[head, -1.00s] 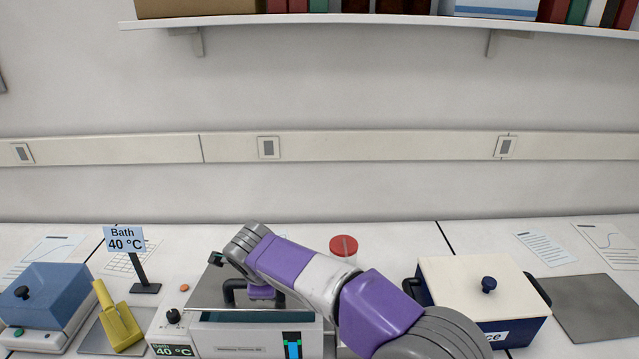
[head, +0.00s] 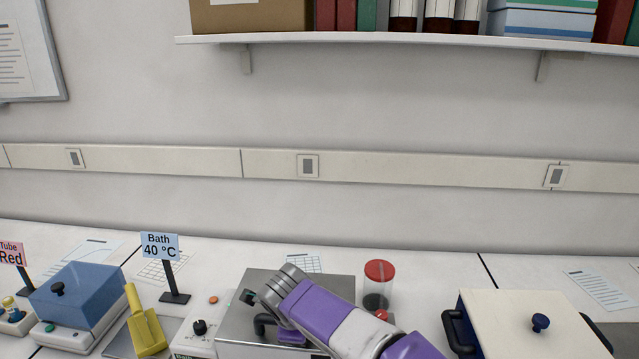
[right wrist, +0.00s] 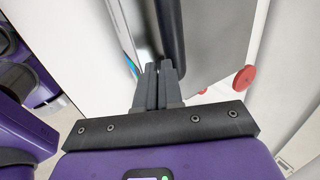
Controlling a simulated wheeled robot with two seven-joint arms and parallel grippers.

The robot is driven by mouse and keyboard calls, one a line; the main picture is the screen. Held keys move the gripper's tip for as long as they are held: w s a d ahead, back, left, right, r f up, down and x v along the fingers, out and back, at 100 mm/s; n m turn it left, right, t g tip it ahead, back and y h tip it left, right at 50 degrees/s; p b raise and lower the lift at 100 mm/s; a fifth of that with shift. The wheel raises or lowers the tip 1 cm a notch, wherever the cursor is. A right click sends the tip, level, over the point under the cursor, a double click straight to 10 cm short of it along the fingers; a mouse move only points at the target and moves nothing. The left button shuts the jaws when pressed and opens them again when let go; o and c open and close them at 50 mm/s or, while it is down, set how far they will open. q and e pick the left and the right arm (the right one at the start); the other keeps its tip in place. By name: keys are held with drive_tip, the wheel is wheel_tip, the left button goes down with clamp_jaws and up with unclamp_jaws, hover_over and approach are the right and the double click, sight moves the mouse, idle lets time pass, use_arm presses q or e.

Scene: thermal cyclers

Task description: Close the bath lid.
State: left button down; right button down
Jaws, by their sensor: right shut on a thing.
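The bath has a grey metal lid (head: 235,325) with a black handle (head: 262,325), low in the head view. The lid looks nearly level over the white bath body, but its front is cut off by the frame, so I cannot tell whether it sits fully down. My right gripper (head: 291,338) is over the lid, its fingertips hidden in the head view. In the right wrist view, my right gripper (right wrist: 160,72) is shut on the black handle (right wrist: 169,30), with the grey lid (right wrist: 215,38) beside it. My left gripper is not in view.
A jar with a red lid (head: 379,270) stands behind the bath at right. A cream-topped box with a blue knob (head: 510,310) is farther right. At left are the "Bath 40 °C" sign (head: 160,246), a yellow scoop-like object (head: 146,330) and a blue-lidded unit (head: 80,290).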

drive_tip(key=shift+s+d+f, duration=0.1)
drive_tip(key=shift+d+f, duration=0.05)
drive_tip(key=shift+f, duration=0.25)
drive_tip(key=s+a+r+p, duration=0.1)
drive_tip(key=s+r+p, duration=0.1)
drive_tip(key=s+r, duration=0.5)
drive_tip(key=s, duration=0.3)
drive_tip(key=shift+s+p, duration=0.15)
drive_tip(key=shift+p, duration=0.2)
drive_tip(key=shift+a+f, duration=0.1)
